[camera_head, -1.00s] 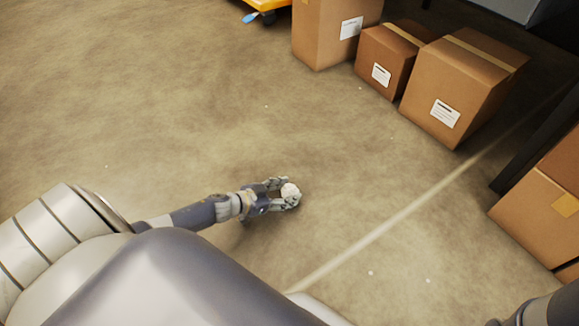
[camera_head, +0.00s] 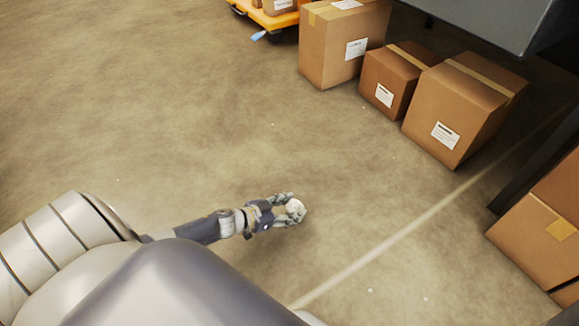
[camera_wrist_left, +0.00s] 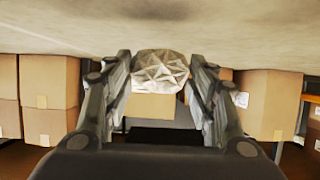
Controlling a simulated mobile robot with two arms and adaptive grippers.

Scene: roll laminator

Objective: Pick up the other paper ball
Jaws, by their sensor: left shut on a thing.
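A crumpled white paper ball (camera_head: 294,207) is between the fingers of my left gripper (camera_head: 291,209) in the head view. The gripper is shut on it, and the arm reaches in from the left over the concrete floor. In the left wrist view the ball (camera_wrist_left: 160,70) sits at the fingertips, with a finger on each side. Its far side is hidden. My right gripper is not in view.
Several cardboard boxes stand at the upper right, among them a tall one (camera_head: 340,45), a small one (camera_head: 393,80) and a large one (camera_head: 462,108). Another box (camera_head: 540,238) is at the right edge. A yellow cart (camera_head: 262,14) is at the top. The floor (camera_head: 180,110) at left is clear.

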